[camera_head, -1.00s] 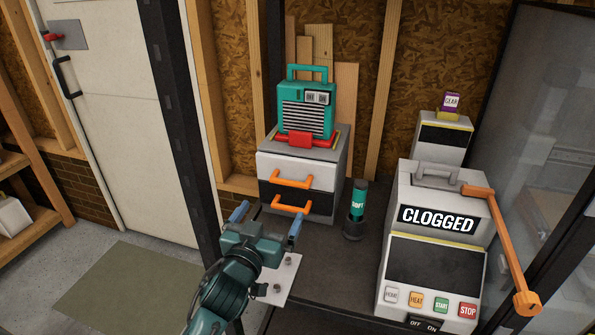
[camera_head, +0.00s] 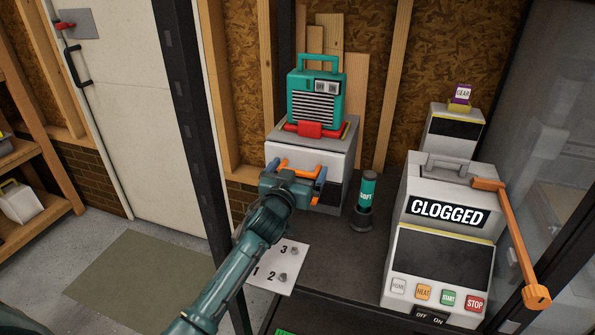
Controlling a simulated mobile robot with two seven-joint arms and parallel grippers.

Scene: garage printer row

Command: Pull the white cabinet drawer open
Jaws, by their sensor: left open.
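The small grey-and-white cabinet (camera_head: 345,136) stands against the back wall. Its white upper drawer (camera_head: 284,150) looks closed and has an orange handle (camera_head: 300,168). A black lower drawer (camera_head: 335,193) shows only at its right part; my gripper hides the rest, with its handle. My left gripper (camera_head: 297,173) is open in front of the cabinet, at the height of the white drawer's handle. Its fingers point at the drawer front, one to each side of the handle in this view. I cannot tell whether they touch it. My right gripper is not in view.
A teal radio-like box (camera_head: 317,98) sits on the cabinet. A dark green cylinder (camera_head: 366,197) stands close at its right. The printer marked CLOGGED (camera_head: 447,212) is farther right. A numbered white card (camera_head: 275,268) lies on the dark bench beside my arm.

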